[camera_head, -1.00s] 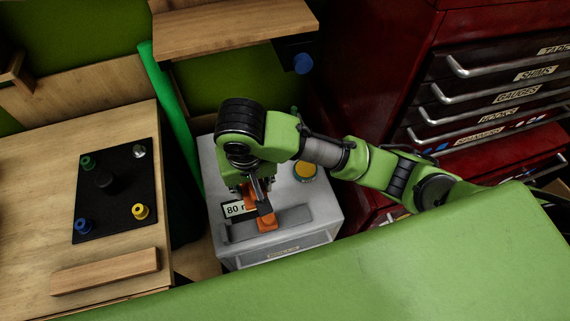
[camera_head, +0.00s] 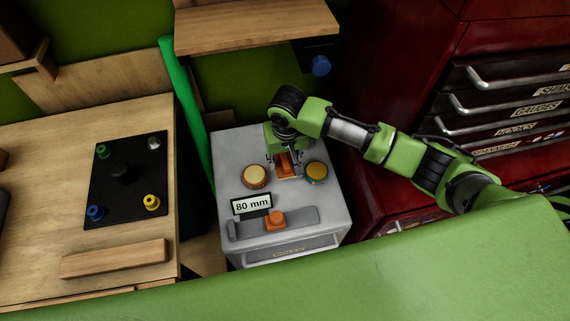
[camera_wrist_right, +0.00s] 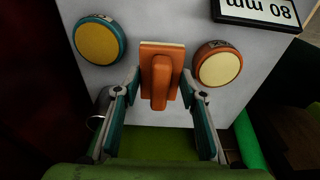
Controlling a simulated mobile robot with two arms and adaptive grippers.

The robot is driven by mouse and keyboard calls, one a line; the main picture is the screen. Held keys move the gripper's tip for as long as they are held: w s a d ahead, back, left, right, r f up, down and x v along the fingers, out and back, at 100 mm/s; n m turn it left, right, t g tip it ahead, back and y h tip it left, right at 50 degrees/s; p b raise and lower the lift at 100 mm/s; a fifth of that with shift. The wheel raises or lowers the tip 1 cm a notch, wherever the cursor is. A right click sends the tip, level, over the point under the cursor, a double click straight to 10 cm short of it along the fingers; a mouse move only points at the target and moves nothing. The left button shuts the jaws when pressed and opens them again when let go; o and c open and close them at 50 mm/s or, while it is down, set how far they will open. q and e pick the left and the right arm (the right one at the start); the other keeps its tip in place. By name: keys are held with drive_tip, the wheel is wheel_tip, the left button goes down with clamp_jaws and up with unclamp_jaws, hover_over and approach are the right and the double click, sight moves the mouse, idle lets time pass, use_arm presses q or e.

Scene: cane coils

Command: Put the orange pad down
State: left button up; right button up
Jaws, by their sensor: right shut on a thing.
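My right gripper (camera_head: 286,160) is over the back part of the grey cabinet top (camera_head: 232,150). It is shut on the orange pad (camera_head: 284,170). In the right wrist view the orange pad (camera_wrist_right: 160,88) has a raised grip and a pale edge, and sits between the fingers (camera_wrist_right: 160,105). I cannot tell whether it touches the cabinet top. A cream-topped orange disc (camera_head: 255,176) and a yellow-topped teal disc (camera_head: 317,171) stand on either side of it. My left gripper is not in view.
An "80 mm" sign (camera_head: 252,204) and a grey bar with an orange block (camera_head: 276,221) are at the cabinet's front. A wooden bench (camera_head: 50,220) with a black mat (camera_head: 112,205) is left, a red drawer chest (camera_head: 400,60) right. A wooden shelf (camera_head: 255,28) hangs above.

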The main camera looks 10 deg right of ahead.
sight(285, 165)
drive_tip(key=shift+f, duration=1.6)
drive_tip(key=shift+f, duration=0.1)
drive_tip(key=o, duration=1.1)
drive_tip(key=shift+d, duration=0.1)
drive_tip(key=shift+o, duration=0.2)
drive_tip(key=shift+r, duration=0.25)
drive_tip(key=r+p, duration=0.4)
drive_tip(key=s+r+p, duration=0.1)
drive_tip(key=r+p, duration=0.2)
drive_tip(key=p, duration=0.2)
drive_tip(key=r+p, duration=0.4)
drive_tip(key=p, duration=0.1)
drive_tip(key=shift+s+r, duration=0.2)
drive_tip(key=shift+r, duration=0.15)
drive_tip(key=shift+s+f, duration=0.1)
